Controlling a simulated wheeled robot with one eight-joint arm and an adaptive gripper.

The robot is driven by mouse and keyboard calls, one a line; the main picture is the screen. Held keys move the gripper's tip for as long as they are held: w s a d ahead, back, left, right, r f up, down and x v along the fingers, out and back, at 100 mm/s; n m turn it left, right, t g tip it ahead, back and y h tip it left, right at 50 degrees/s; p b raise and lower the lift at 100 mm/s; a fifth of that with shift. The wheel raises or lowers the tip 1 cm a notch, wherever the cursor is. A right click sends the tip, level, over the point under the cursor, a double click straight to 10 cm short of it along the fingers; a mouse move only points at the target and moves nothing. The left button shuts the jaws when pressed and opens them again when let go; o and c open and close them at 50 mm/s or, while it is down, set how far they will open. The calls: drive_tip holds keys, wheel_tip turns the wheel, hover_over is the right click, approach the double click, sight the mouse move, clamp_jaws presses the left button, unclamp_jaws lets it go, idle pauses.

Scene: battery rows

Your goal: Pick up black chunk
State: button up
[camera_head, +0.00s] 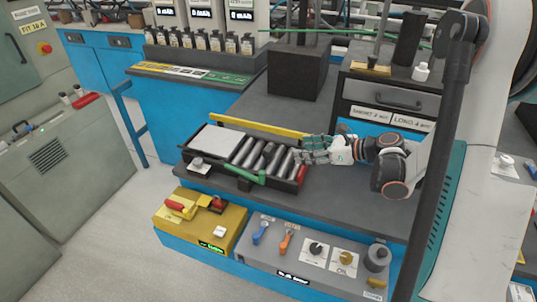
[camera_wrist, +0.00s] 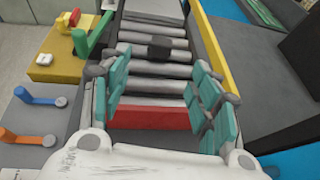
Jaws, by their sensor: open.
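A small black chunk (camera_wrist: 159,47) lies on the grey rollers (camera_wrist: 150,72) of a tray in the wrist view, beyond my fingertips. In the head view a dark patch on the rollers looks like the black chunk (camera_head: 269,149), but it is small and unclear. My gripper (camera_wrist: 162,88) is open, with teal finger pads on both sides and nothing between them but rollers and a red bar. In the head view my gripper (camera_head: 312,151) is over the tray's right end, to the right of the chunk and apart from it.
The black-walled roller tray (camera_head: 222,175) has a yellow rail (camera_head: 262,125) along its back and a green lever (camera_head: 246,174) in front. A large dark cube (camera_head: 297,75) stands behind it. Yellow and grey control boxes (camera_head: 205,222) sit in front. The bench right of the tray is partly clear.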

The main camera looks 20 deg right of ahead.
drive_tip(key=b, duration=0.2)
approach(269, 148)
drive_tip(key=x, duration=0.3)
drive_tip(key=shift+s+a+f, duration=0.1)
drive_tip(key=shift+s+a, duration=0.05)
drive_tip(key=shift+a, duration=0.05)
drive_tip(key=shift+w+b+x, duration=0.2)
drive_tip(key=shift+b+x, duration=0.9)
drive_tip(key=shift+x, duration=1.7)
drive_tip(key=shift+d, duration=0.2)
drive_tip(key=c, duration=1)
